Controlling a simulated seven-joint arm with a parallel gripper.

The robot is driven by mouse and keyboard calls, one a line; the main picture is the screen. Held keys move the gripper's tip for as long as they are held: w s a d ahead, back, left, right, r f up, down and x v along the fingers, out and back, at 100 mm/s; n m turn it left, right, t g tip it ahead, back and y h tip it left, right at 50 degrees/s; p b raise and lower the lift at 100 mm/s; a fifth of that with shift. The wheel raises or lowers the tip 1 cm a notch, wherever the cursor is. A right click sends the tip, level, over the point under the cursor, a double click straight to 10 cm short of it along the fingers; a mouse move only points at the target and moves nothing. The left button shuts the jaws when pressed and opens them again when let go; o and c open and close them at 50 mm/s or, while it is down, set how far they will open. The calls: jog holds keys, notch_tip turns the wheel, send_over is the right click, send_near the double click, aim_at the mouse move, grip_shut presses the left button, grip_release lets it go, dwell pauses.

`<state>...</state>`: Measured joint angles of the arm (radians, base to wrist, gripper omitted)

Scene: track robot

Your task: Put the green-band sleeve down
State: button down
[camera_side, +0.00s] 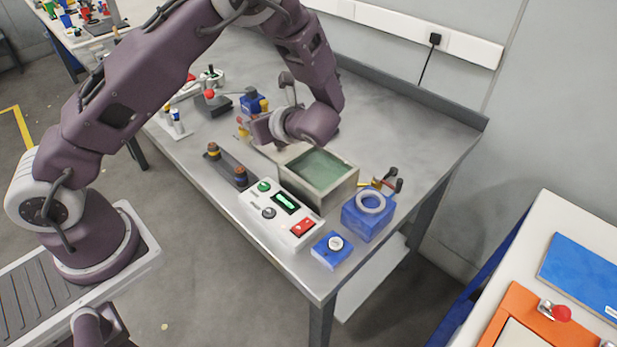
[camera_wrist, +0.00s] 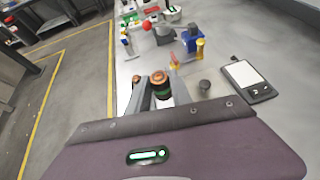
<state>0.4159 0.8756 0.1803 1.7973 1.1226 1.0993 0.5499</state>
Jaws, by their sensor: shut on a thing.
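In the side view my wrist hangs over the table behind the dark two-post rack, and the fingertips are small and partly hidden there. The dark rack (camera_side: 229,164) carries two brown-topped pieces, one at each end. Another brown-topped piece (camera_wrist: 137,79) shows beside the left finger in the wrist view.
A green-floored open box (camera_side: 355,178) stands right of my wrist. In front are a white control box (camera_side: 262,212) and blue blocks (camera_side: 368,214). A flat scale (camera_wrist: 243,77) lies right of the fingers. A blue fixture with a yellow part (camera_wrist: 190,40) stands beyond.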

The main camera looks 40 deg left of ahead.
jog(key=w+d+r+m+t, duration=0.1)
jog(key=w+d, duration=0.2)
jog(key=d, duration=0.4)
jog(key=w+d+r+m+t, duration=0.2)
jog(key=d, duration=0.5)
jog(key=shift+h, duration=0.4)
jog(key=f, duration=1)
jog(key=shift+w+d, duration=0.15)
jog(key=shift+d, duration=0.05)
jog(key=shift+f, duration=0.3)
jog(key=shift+f, duration=0.2)
jog(key=c, duration=1.1)
grip_release()
jog(key=shift+c, duration=0.2)
jog(key=shift+r, duration=0.1)
